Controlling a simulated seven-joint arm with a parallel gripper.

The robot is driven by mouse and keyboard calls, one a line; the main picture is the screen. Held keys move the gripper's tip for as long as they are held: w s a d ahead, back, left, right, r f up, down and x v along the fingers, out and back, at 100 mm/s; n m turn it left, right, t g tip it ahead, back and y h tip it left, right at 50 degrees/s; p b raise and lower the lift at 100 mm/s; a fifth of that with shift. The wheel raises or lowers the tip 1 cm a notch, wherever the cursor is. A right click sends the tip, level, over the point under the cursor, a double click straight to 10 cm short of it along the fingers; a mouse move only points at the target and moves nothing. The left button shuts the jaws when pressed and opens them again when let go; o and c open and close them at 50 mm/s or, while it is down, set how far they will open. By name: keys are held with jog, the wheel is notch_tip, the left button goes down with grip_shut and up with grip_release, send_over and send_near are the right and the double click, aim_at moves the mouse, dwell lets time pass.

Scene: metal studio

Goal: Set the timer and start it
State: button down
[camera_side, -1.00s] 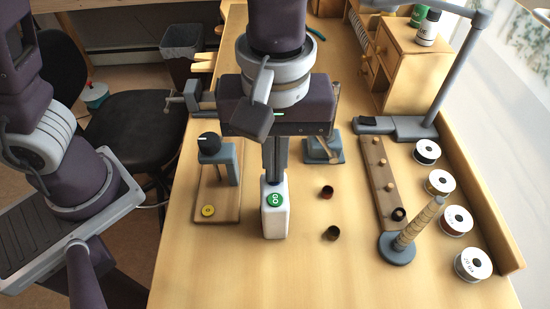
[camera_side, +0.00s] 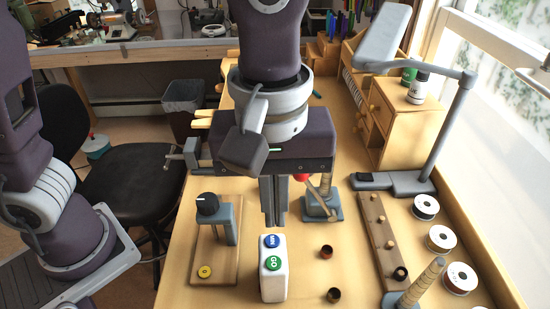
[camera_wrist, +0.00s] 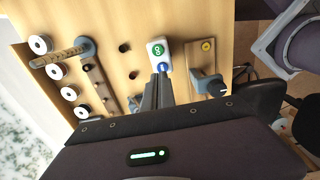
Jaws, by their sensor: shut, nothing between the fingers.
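The timer (camera_side: 273,282) is a white block standing on the table, with a green button marked GO (camera_side: 273,263) and a blue button (camera_side: 271,241) behind it on its top. The timer also shows in the wrist view (camera_wrist: 151,49), where the blue button (camera_wrist: 162,67) sits close to my fingertips. My gripper (camera_side: 275,222) is shut and empty. It points down just behind and above the timer's blue end; I cannot tell whether it touches. The blue button's lettering is too small to read surely.
A wooden board with a black-knobbed stand (camera_side: 207,204) and yellow button (camera_side: 204,271) is left of the timer. Two small dark cups (camera_side: 326,252) stand to its right. A pegged rail (camera_side: 378,235), ring post (camera_side: 424,281), spools (camera_side: 441,238) and lamp base (camera_side: 395,183) lie farther right.

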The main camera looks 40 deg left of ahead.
aim_at(273, 240)
notch_tip(273, 240, up, 10)
jog(key=shift+f, duration=0.25)
dwell(0.3)
notch_tip(273, 240, down, 13)
jog(key=shift+s+f, duration=0.1)
jog(key=shift+f, duration=0.1)
dwell(0.6)
